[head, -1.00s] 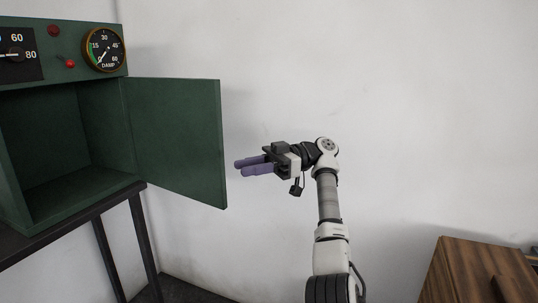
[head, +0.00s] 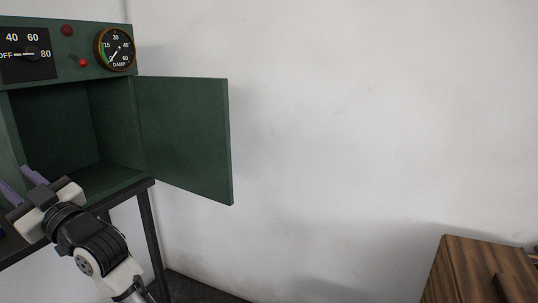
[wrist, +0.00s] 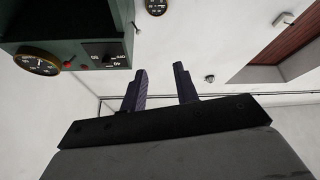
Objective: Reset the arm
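My gripper (head: 22,182) is at the lower left of the head view, in front of the open green cabinet (head: 122,158) and near the edge of its stand. In the wrist view my gripper (wrist: 160,84) shows two purple fingers set apart with nothing between them. It is open and empty. My arm comes up from the bottom of the head view and reaches left.
The cabinet door (head: 185,140) hangs open to the right. Above are a dial (head: 26,54), a red toggle (head: 83,62) and a round gauge (head: 115,48). The dark stand (head: 148,215) holds the cabinet. A wooden box (head: 478,272) is at lower right. The space before the white wall is free.

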